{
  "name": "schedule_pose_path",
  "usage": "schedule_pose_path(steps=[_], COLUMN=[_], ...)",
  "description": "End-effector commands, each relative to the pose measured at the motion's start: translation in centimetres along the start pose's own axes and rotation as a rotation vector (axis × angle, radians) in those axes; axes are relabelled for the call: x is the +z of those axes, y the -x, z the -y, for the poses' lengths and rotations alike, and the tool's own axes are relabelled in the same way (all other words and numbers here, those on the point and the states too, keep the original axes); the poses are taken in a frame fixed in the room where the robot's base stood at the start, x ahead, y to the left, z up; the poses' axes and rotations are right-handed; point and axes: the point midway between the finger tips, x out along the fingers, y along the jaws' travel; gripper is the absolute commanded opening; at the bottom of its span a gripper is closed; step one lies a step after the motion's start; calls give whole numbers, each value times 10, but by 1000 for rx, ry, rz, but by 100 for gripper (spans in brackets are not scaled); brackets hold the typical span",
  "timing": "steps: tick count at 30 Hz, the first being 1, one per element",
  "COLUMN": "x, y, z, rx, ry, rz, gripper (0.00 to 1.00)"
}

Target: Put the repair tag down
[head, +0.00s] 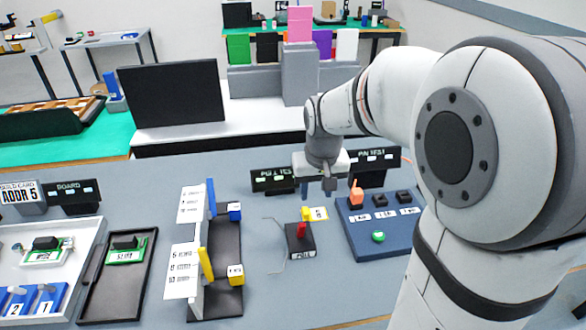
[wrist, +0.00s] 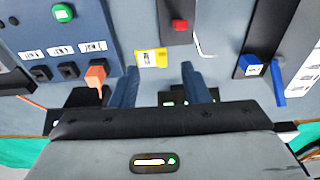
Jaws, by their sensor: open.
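The repair tag, a small yellow and white card (head: 318,213), lies on the grey bench between the black pull-test block and the blue panel. It also shows in the wrist view (wrist: 152,58), just beyond the fingertips and nearer the left finger. My gripper (head: 319,190) is above the bench, a little behind the tag. In the wrist view my gripper (wrist: 157,67) has its two blue fingers spread apart with nothing clasped between them. Any gap between the fingers and the tag is hard to judge.
A black block with a red knob (head: 301,240) stands in front of the tag, with a thin wire beside it. The blue panel (head: 386,243) with an orange plug is to the right. A rack with black trays (head: 222,303) is left. Dark signs stand behind.

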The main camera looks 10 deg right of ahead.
Motion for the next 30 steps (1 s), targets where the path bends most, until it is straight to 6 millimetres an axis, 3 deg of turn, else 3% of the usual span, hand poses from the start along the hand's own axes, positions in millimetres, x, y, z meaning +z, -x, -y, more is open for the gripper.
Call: schedule_pose_path(steps=[1,6,12,23,30], x=[-14,-52,-73,-74,-71], y=[-24,-70,-98,-136,-171], z=[1,3,5,3,-1], rx=[0,0,0,0,0], ry=[0,-1,-2,-3,-2], rz=[14,34,45,49,50], gripper=[42,42,42,42,42])
